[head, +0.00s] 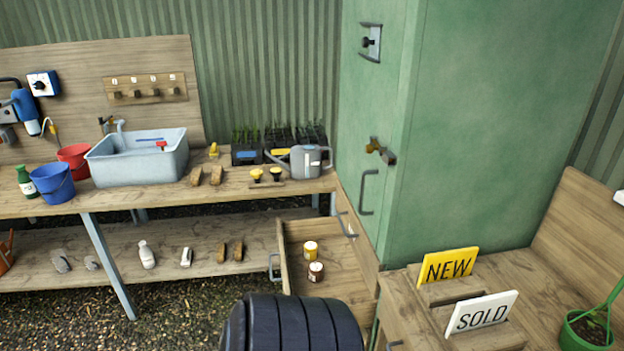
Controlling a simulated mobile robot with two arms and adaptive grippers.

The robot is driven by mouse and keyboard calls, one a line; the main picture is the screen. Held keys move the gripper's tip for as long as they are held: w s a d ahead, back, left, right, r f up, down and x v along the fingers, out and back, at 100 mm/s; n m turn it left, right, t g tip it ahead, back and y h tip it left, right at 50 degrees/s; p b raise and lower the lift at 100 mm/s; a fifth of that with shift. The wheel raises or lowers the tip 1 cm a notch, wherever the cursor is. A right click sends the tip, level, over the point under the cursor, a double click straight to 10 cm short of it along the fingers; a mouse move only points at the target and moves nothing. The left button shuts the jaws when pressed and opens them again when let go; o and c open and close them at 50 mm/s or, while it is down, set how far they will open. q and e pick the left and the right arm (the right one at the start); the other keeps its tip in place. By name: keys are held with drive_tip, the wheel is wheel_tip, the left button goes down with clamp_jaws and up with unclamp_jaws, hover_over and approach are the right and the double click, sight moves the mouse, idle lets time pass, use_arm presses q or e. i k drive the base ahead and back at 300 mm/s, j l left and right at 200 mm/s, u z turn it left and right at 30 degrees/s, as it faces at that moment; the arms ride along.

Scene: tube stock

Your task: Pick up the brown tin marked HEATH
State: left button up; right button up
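Two small tins stand in an open wooden drawer (345,270) below the right end of the workbench. One is a brown tin (316,271) with a pale label and a light top, nearer to me. The other is a yellow-amber tin (310,250) with a pale label, just behind it. The lettering on both labels is too small to read, so I cannot confirm the name HEATH. Neither of my grippers is in view.
A dark ribbed shape (292,325) that I cannot identify fills the bottom middle, before the drawer. A green cabinet (480,130) stands right of the drawer. A wooden table (520,265) with NEW (447,267) and SOLD (482,314) signs is at the lower right.

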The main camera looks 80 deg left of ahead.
sight(315, 268)
drive_tip(key=k+j+u, duration=0.1)
drive_tip(key=u, duration=2.4)
drive_tip(key=z, duration=0.85)
drive_tip(key=i+j+z, duration=0.1)
drive_tip(key=j+z, duration=0.4)
drive_tip(key=j, duration=0.15)
drive_tip(key=j+z, duration=0.45)
drive_tip(key=j, duration=0.25)
drive_tip(key=k+j+z, duration=0.1)
drive_tip(key=j+z, duration=0.4)
drive_tip(key=j, duration=0.2)
